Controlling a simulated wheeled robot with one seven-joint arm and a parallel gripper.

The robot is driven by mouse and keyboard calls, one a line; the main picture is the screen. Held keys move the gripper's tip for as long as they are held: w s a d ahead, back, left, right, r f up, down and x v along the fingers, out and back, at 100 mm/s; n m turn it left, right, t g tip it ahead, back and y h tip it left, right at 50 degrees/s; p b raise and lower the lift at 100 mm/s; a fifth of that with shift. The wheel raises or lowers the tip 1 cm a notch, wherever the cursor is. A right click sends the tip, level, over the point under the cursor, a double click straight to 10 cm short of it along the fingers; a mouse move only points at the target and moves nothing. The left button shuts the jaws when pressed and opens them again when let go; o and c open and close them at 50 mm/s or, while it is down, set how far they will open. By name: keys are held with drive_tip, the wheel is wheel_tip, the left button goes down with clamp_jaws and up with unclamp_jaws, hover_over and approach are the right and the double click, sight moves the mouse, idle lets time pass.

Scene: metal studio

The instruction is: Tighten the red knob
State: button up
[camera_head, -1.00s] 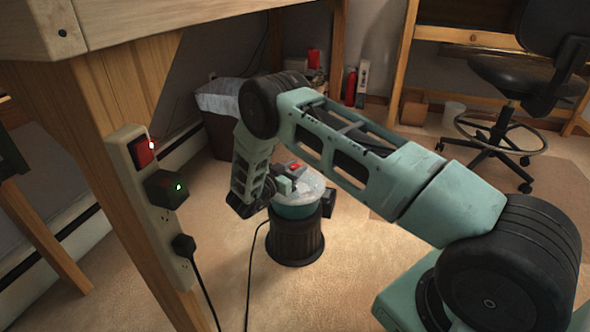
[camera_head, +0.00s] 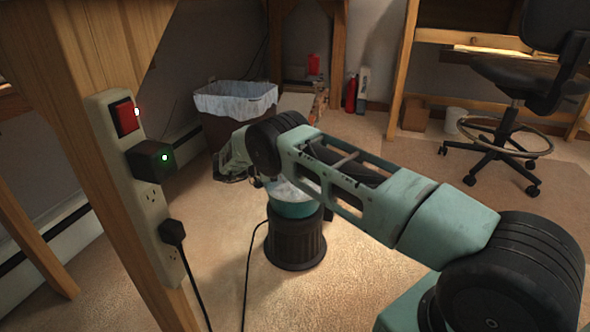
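A round device (camera_head: 294,238) stands on the carpet, with a dark ribbed base, a teal band and a pale top. My arm covers much of its top. No red knob can be made out on it now; a small red part showed there earlier. My arm's far end (camera_head: 236,160) is left of the device's top and reaches behind my elbow joint. My gripper's fingers cannot be made out there, so their opening and any contact are unclear.
A wooden table leg (camera_head: 105,60) carries a power strip (camera_head: 152,200) with a lit red switch (camera_head: 127,116) and a black plug-in box (camera_head: 150,160). A lined bin (camera_head: 235,100) stands behind my arm. A black cable (camera_head: 250,265) crosses the carpet. An office chair (camera_head: 510,85) stands right.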

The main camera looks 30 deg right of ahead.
drive_tip(key=shift+g, duration=0.3)
drive_tip(key=o, duration=1)
